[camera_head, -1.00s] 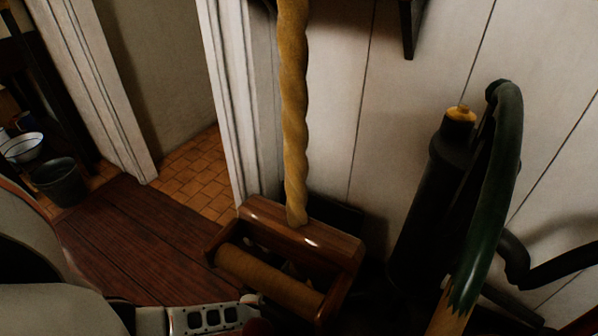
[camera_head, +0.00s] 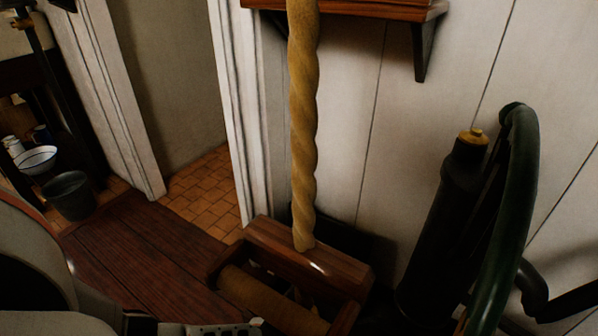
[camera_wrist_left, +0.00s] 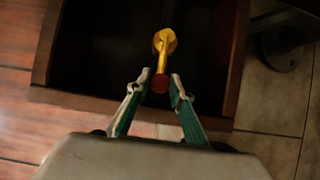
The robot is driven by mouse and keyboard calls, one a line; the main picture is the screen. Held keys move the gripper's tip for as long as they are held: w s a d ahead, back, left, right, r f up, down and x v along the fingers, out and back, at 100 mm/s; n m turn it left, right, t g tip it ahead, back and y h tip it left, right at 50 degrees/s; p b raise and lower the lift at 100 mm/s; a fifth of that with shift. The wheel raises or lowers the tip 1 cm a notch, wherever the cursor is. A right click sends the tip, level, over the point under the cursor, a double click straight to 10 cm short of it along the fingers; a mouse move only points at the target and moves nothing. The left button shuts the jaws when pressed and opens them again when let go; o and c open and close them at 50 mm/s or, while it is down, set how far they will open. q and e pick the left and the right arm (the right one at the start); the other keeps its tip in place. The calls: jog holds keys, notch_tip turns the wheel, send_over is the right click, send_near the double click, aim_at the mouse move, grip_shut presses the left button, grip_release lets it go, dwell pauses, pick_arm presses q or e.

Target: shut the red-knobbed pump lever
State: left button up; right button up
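The yellow pump lever (camera_wrist_left: 161,58) with its dark red knob (camera_wrist_left: 160,85) shows in the left wrist view. It stands out from a dark recess with a wooden rim. My left gripper (camera_wrist_left: 160,76) has its two green-and-white fingers spread on either side of the knob, with small gaps between; it is open. In the head view part of my left arm shows at the lower left, and the lever is not visible there. My right gripper is in neither view.
A wooden frame with a roller (camera_head: 270,300) stands at bottom centre, a thick rope (camera_head: 304,130) above it. A black cylinder (camera_head: 440,225) with a yellow cap and a green curved hose (camera_head: 507,240) stand at right. A bucket (camera_head: 70,196) is at left by a doorway.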

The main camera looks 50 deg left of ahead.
pick_arm(q)
jog(key=shift+a, duration=0.1)
jog(key=shift+s+a, duration=0.1)
jog(key=shift+a, duration=1.65)
jog(key=shift+w+a, duration=0.35)
jog(key=shift+a, duration=0.45)
jog(key=shift+w+a, duration=0.35)
jog(key=shift+a, duration=0.45)
jog(key=shift+w+a, duration=1.15)
jog(key=shift+w, duration=0.05)
